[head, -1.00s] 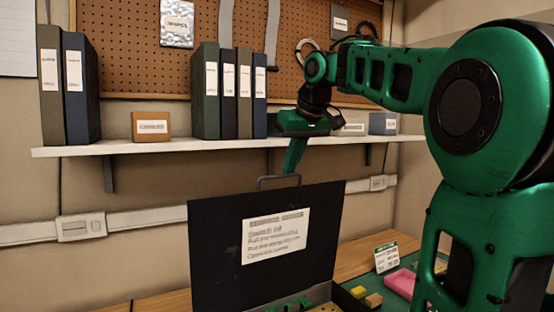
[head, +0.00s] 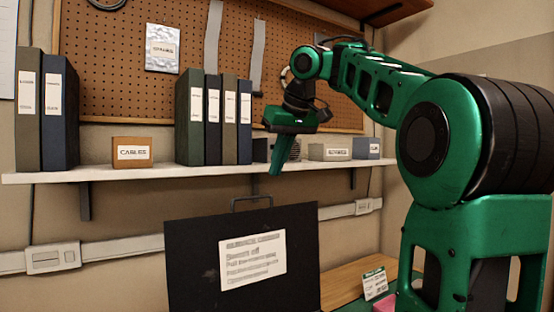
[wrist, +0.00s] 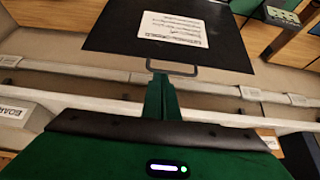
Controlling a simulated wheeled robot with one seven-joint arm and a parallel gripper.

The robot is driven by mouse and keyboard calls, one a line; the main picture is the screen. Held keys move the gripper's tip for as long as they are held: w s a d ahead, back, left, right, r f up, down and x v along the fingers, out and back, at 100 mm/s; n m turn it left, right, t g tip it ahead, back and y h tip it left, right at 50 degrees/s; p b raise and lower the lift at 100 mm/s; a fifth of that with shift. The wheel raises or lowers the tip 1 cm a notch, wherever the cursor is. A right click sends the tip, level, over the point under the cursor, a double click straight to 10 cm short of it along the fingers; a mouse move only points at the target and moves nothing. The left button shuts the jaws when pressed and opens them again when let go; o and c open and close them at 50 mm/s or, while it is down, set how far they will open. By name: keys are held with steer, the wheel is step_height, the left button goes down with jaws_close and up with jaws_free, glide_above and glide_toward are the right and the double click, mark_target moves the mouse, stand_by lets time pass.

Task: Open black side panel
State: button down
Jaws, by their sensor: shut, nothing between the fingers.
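The black side panel (head: 195,265) stands upright at the lower middle of the head view, with a white printed label on its face. A dark handle (head: 251,199) rises from its top edge. My gripper (head: 276,172) is shut and empty, its green fingers pointing down, above and to the right of the handle in the picture. The wrist view shows the panel (wrist: 225,45) too, with the handle (wrist: 172,69) just past my shut fingertips (wrist: 159,78). The head view shows a gap between fingertips and handle. The panel's lower edge is out of the head view.
A white shelf (head: 130,172) behind holds several binders (head: 213,120), a brown box (head: 132,151) and small boxes. A pegboard (head: 115,75) is above it. A small sign (head: 374,284) stands on the table at right.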

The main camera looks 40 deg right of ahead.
steer(key=shift+v, duration=1.1)
steer(key=shift+s+r, duration=0.2)
steer(key=shift+r, duration=0.1)
steer(key=shift+d, duration=0.1)
